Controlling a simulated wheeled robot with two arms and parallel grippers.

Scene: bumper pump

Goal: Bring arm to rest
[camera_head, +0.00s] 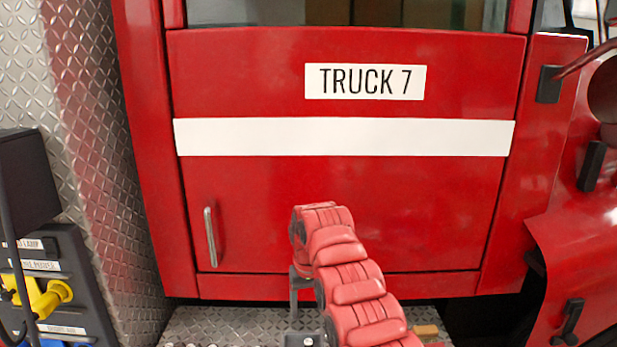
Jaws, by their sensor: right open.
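My right arm (358,285) comes in from the bottom right, its red segments bent up in front of the lower door of a red truck. My right gripper (297,303) shows only as dark parts beside and below the bend of the arm, over the metal step. It is open, and I see nothing held in it. Its fingertips are hard to make out. My left gripper is out of view.
The red truck door (300,190) with a "TRUCK 7" label (364,81) and a silver handle (210,237) fills the middle. A diamond-plate step (235,322) lies below. A dark panel with yellow connectors (45,296) is at the left. A red fender (570,245) stands at the right.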

